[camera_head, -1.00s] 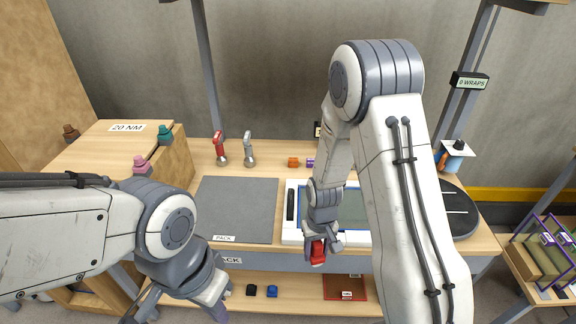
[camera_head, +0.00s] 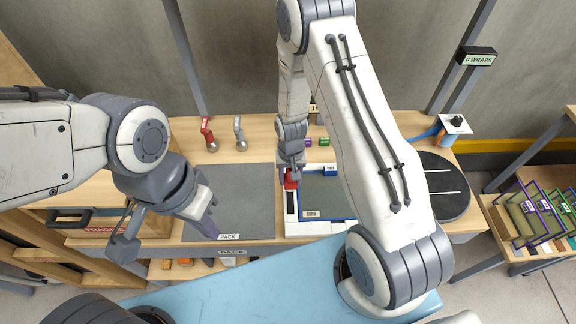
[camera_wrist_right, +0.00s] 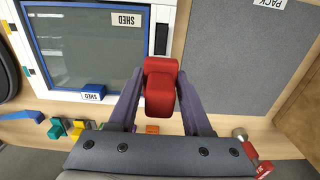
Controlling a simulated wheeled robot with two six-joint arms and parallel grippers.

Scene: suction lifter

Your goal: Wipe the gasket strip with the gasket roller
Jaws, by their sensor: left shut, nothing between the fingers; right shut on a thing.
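My right gripper (camera_head: 290,172) is shut on a red block-like tool (camera_wrist_right: 160,88), apparently the gasket roller. It also shows in the head view (camera_head: 291,182), above the back left of a white tray (camera_head: 290,229). The tray carries a grey-green glass panel with a blue border (camera_wrist_right: 62,84), labelled SHED. A short black strip (camera_wrist_right: 161,38) lies beside the panel, in the tray's side; I cannot tell whether this or the border is the gasket strip. Whether the red tool touches anything is unclear. My left gripper (camera_head: 165,232) is shut and empty near the bench's front.
A grey PACK mat (camera_head: 236,196) lies left of the tray. Red and silver tools (camera_head: 208,135) (camera_head: 240,135) stand behind it. A dark round plate (camera_head: 443,187) is at right, with a blue-and-white device (camera_head: 452,128) behind. A rack of framed panels (camera_head: 535,215) stands far right.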

